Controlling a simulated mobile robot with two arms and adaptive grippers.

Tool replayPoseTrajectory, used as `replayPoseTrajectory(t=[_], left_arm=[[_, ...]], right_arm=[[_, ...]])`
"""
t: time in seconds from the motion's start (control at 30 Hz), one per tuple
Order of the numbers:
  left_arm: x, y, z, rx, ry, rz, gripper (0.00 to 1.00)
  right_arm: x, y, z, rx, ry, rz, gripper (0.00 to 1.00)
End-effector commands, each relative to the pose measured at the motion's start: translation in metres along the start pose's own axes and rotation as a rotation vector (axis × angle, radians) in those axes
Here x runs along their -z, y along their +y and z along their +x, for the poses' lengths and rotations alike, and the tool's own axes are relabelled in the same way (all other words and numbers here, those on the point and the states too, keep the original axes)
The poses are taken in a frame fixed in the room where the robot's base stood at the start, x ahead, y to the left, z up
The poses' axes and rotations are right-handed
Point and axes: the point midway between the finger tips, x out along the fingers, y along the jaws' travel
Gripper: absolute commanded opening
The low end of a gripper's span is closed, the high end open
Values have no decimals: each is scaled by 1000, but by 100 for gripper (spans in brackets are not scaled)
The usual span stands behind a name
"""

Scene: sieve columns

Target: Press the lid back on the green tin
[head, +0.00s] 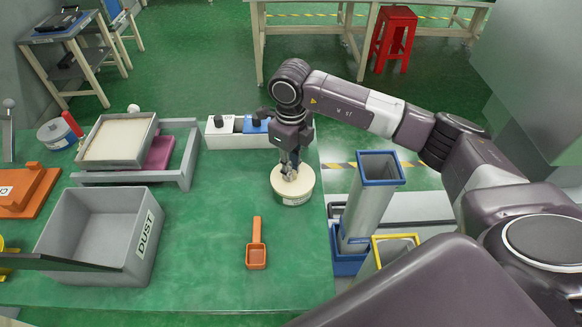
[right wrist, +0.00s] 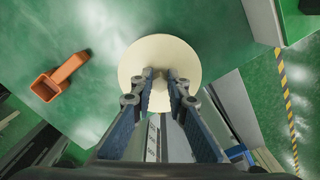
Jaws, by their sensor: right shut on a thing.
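A round cream lid (head: 281,177) lies below my right gripper (head: 290,172) on the green bench. The right wrist view shows the lid (right wrist: 150,50) from above, with a small knob (right wrist: 154,73) at its middle. My right gripper's fingers (right wrist: 157,82) are shut on this knob. A pale round side with a small marking (head: 296,201) shows under the lid's front edge. No green tin wall can be made out; the lid hides what is under it, and I cannot tell how it is seated. My left gripper is not in view.
An orange scoop (head: 256,245) lies in front of the lid. A grey DUST bin (head: 147,243) and a sieve tray (head: 150,137) stand left. A white box with dark knobs (head: 225,140) is behind. Tall blue-rimmed (head: 370,200) and yellow-rimmed columns (head: 393,246) stand right of the bench.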

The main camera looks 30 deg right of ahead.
Motion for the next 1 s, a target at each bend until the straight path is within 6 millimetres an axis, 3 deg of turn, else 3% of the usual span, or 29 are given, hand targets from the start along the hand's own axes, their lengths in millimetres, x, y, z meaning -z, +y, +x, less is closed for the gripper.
replayPoseTrajectory(t=[0.5,0.53,0.7,0.9,1.0], left_arm=[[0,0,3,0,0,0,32],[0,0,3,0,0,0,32],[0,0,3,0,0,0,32],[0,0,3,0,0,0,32],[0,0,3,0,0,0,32]], right_arm=[[0,0,2,0,0,0,2],[0,0,2,0,0,0,15],[0,0,2,0,0,0,34],[0,0,3,0,0,0,35],[0,0,3,0,0,0,45]])
